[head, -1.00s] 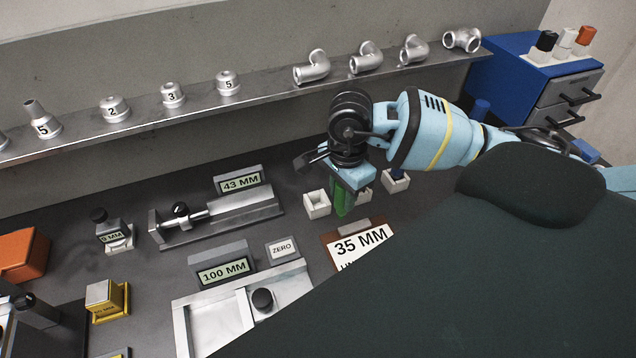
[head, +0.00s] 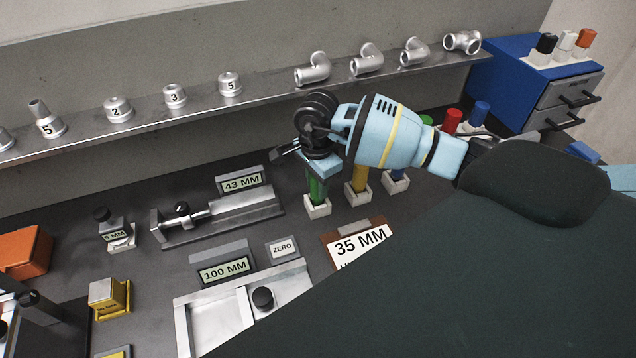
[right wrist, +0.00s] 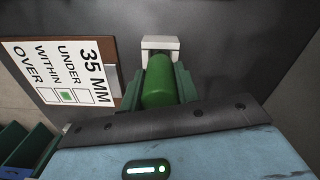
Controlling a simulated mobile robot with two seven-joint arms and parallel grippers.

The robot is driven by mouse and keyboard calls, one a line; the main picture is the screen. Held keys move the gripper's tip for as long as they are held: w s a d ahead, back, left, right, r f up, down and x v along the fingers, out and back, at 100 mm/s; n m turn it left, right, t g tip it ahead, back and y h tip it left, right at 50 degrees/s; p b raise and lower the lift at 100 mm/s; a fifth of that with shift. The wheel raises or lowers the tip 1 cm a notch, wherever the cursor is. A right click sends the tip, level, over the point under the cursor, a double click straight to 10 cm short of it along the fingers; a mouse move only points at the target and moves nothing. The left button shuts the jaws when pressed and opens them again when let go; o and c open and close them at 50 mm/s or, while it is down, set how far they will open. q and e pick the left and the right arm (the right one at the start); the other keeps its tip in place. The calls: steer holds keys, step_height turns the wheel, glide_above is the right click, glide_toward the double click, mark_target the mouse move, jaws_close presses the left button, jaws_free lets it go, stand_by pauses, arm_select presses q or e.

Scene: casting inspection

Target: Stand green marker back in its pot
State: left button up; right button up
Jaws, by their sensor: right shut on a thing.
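The green marker (head: 316,191) is held upright in my right gripper (head: 316,176). Its lower end meets the opening of a small white pot (head: 317,210); how deep it sits I cannot tell. In the right wrist view the green marker (right wrist: 159,82) lies between the two fingers of the right gripper (right wrist: 159,92), and the white pot (right wrist: 160,43) is just beyond it. My left gripper is not in view.
A yellow marker (head: 358,180) and a blue marker (head: 396,176) stand in white pots to the right. A 35 MM card (head: 360,243) lies in front. The 43 MM gauge (head: 240,205) is at left. A shelf (head: 260,98) with castings runs behind.

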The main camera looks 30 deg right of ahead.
steer(key=shift+f, duration=0.15)
steer(key=shift+f, duration=0.1)
steer(key=shift+f, duration=0.15)
steer(key=o, duration=1)
step_height(320, 180, up, 8)
steer(key=shift+s+b, duration=0.15)
steer(key=shift+b, duration=0.25)
